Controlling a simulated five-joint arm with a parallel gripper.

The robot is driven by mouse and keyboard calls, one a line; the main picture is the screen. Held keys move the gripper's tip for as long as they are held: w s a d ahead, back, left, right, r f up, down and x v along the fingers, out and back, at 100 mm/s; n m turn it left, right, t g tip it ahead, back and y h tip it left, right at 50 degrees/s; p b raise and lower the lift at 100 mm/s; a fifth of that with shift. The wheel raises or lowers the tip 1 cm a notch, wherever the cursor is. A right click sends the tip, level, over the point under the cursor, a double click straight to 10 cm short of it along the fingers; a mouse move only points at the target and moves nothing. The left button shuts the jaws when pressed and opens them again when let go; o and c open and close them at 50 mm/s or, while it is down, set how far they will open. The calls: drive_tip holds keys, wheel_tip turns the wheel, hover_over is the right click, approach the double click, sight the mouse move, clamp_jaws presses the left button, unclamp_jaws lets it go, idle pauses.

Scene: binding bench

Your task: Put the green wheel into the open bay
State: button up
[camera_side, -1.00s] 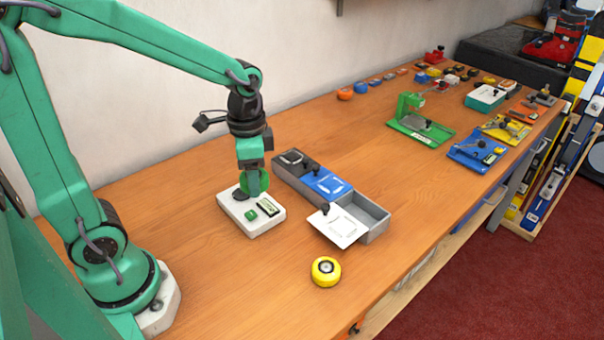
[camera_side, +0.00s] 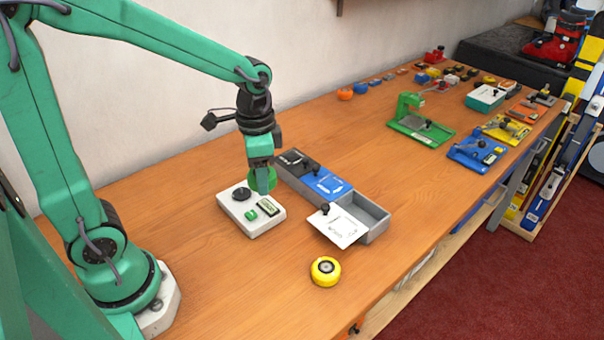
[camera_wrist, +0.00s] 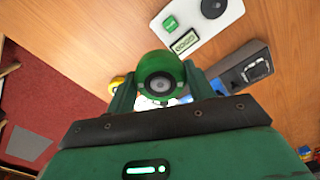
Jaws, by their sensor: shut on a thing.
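My gripper (camera_side: 262,184) is shut on the green wheel (camera_side: 252,182) and holds it above the white device on the bench. In the wrist view the green wheel (camera_wrist: 160,72) sits between the two fingers, its grey hub facing the camera. The long grey box (camera_side: 376,227) has a row of bays, to the right of my gripper. One bay has a dark lid (camera_side: 294,160) and the middle one a blue lid (camera_side: 327,183). The near-right bay (camera_side: 362,208) is open, and its white lid (camera_side: 338,227) lies at the front of it. The open bay looks empty.
The white device (camera_side: 268,223) with a dark round pad, a green button and a small display stands left of the box. A yellow wheel (camera_side: 325,271) lies in front. Green, blue and yellow fixtures stand farther back.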

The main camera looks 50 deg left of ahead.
drive_tip(key=w+d+f+n, duration=0.2)
drive_tip(key=w+d, duration=0.4)
drive_tip(key=w, duration=0.3)
drive_tip(key=w+d+f+n, duration=0.2)
drive_tip(key=w+d, duration=0.4)
drive_tip(key=w, duration=0.3)
drive_tip(key=shift+w+f+n, duration=0.35)
drive_tip(key=shift+n, duration=0.45)
drive_tip(key=shift+f, duration=0.15)
drive_tip(key=shift+f, duration=3.5)
drive_tip(key=shift+f, duration=0.7)
drive_tip(key=o, duration=1.2)
drive_tip(key=shift+r, duration=0.1)
